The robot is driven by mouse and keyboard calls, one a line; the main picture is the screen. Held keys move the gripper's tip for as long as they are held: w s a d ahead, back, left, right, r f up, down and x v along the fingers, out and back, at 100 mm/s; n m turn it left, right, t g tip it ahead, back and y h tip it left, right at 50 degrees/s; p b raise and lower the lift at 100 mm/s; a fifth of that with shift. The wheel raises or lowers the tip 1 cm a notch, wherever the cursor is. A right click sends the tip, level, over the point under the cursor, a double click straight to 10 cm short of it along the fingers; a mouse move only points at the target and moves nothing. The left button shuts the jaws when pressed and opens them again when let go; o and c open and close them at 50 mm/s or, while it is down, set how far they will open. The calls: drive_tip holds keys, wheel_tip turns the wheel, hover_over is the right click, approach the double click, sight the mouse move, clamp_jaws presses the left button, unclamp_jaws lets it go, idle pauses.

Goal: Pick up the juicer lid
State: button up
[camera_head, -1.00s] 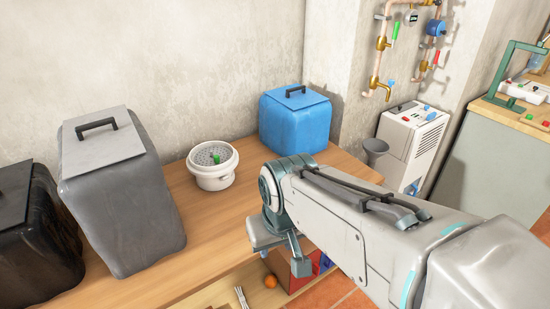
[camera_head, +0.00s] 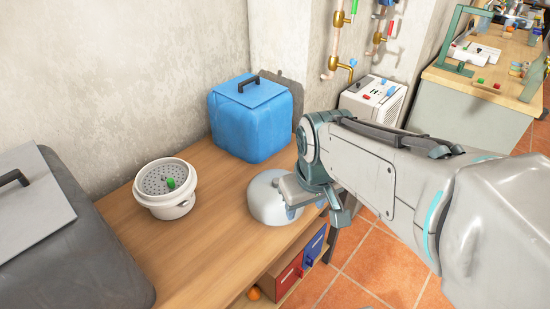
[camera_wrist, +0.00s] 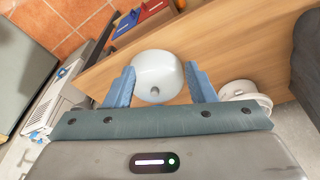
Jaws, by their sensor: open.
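The juicer lid, a smooth white dome (camera_head: 267,200), rests on the wooden table near its front edge. In the wrist view the lid (camera_wrist: 157,70) lies between the two blue fingers of my gripper (camera_wrist: 161,78). The fingers are open, one on each side of it; I cannot tell whether they touch it. In the head view my gripper hides the lid's right side. The white juicer (camera_head: 166,207) stands to the left on the table, its perforated top uncovered with a green piece in the middle. It also shows in the wrist view (camera_wrist: 244,91).
A blue box with a handle (camera_head: 250,124) stands behind the lid. A large grey box (camera_head: 84,235) stands at the left. Red and blue drawers (camera_head: 301,263) sit under the table. The tabletop (camera_head: 222,237) is clear between juicer and lid.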

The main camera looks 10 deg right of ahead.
drive_tip(key=w+n+g, duration=0.1)
drive_tip(key=w+n, duration=1)
drive_tip(key=w, duration=0.2)
drive_tip(key=n+g, duration=0.2)
drive_tip(key=n, duration=0.9)
hover_over(276, 181)
wheel_tip(276, 181, down, 12)
drive_tip(key=shift+s+f+p, duration=0.1)
drive_tip(key=shift+p, duration=0.25)
drive_tip(key=shift+w+d+f+p, duration=0.15)
drive_tip(key=shift+f+p, duration=0.1)
drive_tip(key=shift+f, duration=1.1)
drive_tip(key=shift+w+d+f+p, duration=0.1)
drive_tip(key=shift+f+p, duration=0.1)
drive_tip(key=shift+f, duration=1.1)
clamp_jaws()
